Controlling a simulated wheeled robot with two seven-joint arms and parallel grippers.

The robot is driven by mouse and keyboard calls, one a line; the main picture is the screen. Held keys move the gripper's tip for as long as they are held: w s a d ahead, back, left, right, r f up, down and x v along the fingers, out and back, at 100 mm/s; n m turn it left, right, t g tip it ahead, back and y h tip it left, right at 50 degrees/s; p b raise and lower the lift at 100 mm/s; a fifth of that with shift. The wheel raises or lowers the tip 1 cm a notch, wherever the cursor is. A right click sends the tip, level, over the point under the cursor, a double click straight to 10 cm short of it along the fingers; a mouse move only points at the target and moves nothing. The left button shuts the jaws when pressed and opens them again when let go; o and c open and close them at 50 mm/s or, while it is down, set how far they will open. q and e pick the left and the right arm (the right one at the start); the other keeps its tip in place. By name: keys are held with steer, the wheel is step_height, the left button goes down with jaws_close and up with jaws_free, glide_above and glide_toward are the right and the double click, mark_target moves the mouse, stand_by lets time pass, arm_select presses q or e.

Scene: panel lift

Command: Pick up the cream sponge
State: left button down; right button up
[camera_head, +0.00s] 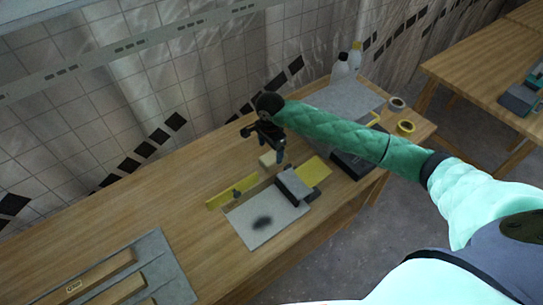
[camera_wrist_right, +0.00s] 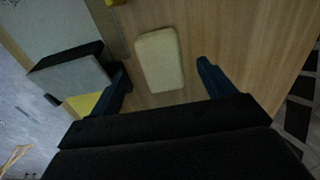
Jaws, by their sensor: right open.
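The cream sponge (camera_head: 267,160) lies on the wooden table, just below my right gripper (camera_head: 267,153) in the head view. In the right wrist view the sponge (camera_wrist_right: 159,59) is a pale rounded block on the wood, lying ahead of and between the two dark fingers of my right gripper (camera_wrist_right: 164,80). The fingers are spread wide and hold nothing. A gap shows on both sides of the sponge. My left gripper is not in view.
A grey block (camera_head: 294,186) rests near a yellow sheet (camera_head: 315,171) and a grey plate with a dark smudge (camera_head: 262,232). A yellow strip (camera_head: 232,192) lies left of the sponge. Bottles (camera_head: 341,67) and tape rolls (camera_head: 404,127) stand toward the right end. The table's left middle is clear.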

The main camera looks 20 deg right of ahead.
mark_target(273, 156)
steer(key=shift+f, duration=0.35)
steer(key=shift+w+d+f, duration=0.1)
steer(key=shift+d+f, duration=0.05)
steer(key=shift+f, duration=0.4)
steer(key=shift+w+d+f, duration=0.1)
steer(key=shift+d+f, duration=0.05)
steer(key=shift+f, duration=0.35)
steer(key=shift+d+f, duration=0.25)
steer(key=shift+f, duration=1.35)
steer(key=c, duration=1.1)
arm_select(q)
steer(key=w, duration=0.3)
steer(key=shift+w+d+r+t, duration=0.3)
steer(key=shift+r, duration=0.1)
arm_select(e)
steer(key=shift+o, duration=0.2)
